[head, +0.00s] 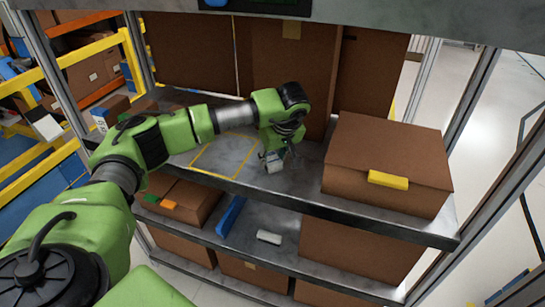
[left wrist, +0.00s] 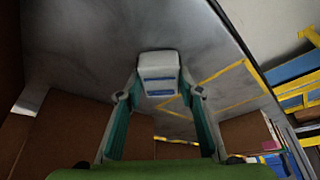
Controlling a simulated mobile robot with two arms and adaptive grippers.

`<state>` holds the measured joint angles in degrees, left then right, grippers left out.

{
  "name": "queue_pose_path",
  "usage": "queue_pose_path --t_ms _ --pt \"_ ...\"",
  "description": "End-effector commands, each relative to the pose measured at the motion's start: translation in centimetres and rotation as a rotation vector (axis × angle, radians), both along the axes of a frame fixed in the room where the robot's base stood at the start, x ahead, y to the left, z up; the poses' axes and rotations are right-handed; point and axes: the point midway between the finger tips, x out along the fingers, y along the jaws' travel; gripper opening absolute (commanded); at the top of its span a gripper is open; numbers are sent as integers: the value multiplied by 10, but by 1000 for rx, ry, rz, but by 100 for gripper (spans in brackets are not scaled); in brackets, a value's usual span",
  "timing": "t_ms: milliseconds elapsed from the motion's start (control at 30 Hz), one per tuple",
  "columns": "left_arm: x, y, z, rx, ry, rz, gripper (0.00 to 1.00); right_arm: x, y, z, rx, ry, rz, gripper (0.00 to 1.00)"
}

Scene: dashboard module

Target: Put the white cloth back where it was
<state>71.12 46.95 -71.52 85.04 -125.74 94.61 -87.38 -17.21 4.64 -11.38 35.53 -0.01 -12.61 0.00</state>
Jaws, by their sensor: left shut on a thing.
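My left gripper (head: 277,158) is over the upper grey shelf (head: 310,190), just right of a yellow taped rectangle (head: 222,157). It is shut on the white cloth (head: 273,166), a small folded block low at its fingertips. The left wrist view shows the cloth (left wrist: 158,63), white with blue stripes, between the two fingers (left wrist: 158,95). The yellow outline (left wrist: 228,88) also shows there, beside the cloth. I cannot tell whether the cloth touches the shelf. My right gripper is not in view.
Tall cartons (head: 290,70) stand behind. The lower shelf holds a blue panel (head: 231,216) and a white block (head: 269,237). Metal posts (head: 465,95) frame the rack.

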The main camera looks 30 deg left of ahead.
Motion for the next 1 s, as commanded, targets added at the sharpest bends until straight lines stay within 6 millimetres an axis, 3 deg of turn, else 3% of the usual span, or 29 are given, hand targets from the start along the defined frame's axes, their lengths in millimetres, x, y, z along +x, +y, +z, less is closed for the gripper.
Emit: queue_pose_path --t_ms 67,100,133,167,600,1000 --pt "0 0 -4 0 0 0 14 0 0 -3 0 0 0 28" --pt "0 0 -3 0 0 0 42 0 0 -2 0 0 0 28" --pt "0 0 -2 0 0 0 49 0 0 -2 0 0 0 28" --pt "0 0 -2 0 0 0 51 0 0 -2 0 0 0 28" --pt "0 -2 5 -1 -2 -2 51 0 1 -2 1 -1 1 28" --pt "-16 -29 78 -1 -4 -3 51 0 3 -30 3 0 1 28"
